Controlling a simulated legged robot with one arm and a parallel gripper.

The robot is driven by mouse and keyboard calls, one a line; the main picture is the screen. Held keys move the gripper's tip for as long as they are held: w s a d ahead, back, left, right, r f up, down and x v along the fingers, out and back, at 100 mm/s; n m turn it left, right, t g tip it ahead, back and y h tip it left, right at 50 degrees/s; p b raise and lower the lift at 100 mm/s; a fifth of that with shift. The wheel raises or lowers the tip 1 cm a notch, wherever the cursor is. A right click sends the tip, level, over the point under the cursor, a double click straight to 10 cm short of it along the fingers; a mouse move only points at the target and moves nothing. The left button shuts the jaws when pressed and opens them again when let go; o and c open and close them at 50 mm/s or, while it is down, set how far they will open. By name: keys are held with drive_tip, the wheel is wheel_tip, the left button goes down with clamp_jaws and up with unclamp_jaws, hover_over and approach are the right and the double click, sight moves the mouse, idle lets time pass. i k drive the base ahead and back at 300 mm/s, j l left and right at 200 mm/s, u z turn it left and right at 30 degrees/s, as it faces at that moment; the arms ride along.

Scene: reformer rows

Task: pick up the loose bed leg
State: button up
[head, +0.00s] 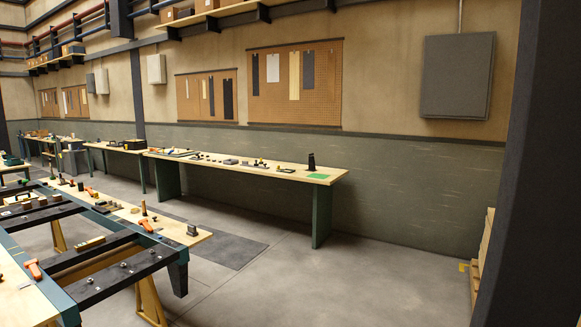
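I cannot tell for certain which thing is the loose bed leg. A short dark upright piece (311,162) stands near the right end of the long wall bench (285,171), just behind a green patch (318,176). A dark leg (178,279) is under the near corner of a reformer frame (92,279) at the lower left, and it appears attached. My gripper is not in view.
A wooden trestle (150,300) stands below. A dark floor mat (217,244) lies between frame and bench. A dark column (525,180) stands far right.

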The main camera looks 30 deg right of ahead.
sight(311, 166)
drive_tip(key=u, duration=0.5)
drive_tip(key=i+z, duration=0.4)
drive_tip(key=i, duration=0.15)
drive_tip(key=i+z, duration=0.4)
drive_tip(key=i, duration=0.15)
drive_tip(key=i+j+z, duration=0.4)
drive_tip(key=i+l+z, duration=0.3)
drive_tip(key=i+z, duration=0.15)
drive_tip(key=i, duration=0.15)
drive_tip(key=i+z, duration=0.4)
drive_tip(key=i, duration=0.2)
drive_tip(key=i+j+z, duration=0.1)
drive_tip(key=i+z, duration=0.35)
drive_tip(key=i, duration=2)
drive_tip(key=i+u, duration=0.25)
drive_tip(key=i, duration=0.65)
drive_tip(key=i+u, duration=0.25)
drive_tip(key=i, duration=0.7)
drive_tip(key=i+j+u, duration=0.1)
drive_tip(key=i+u, duration=0.15)
drive_tip(key=i, duration=0.45)
drive_tip(key=i+u, duration=0.25)
drive_tip(key=i, duration=0.45)
drive_tip(key=i+l+u, duration=0.25)
drive_tip(key=i, duration=0.4)
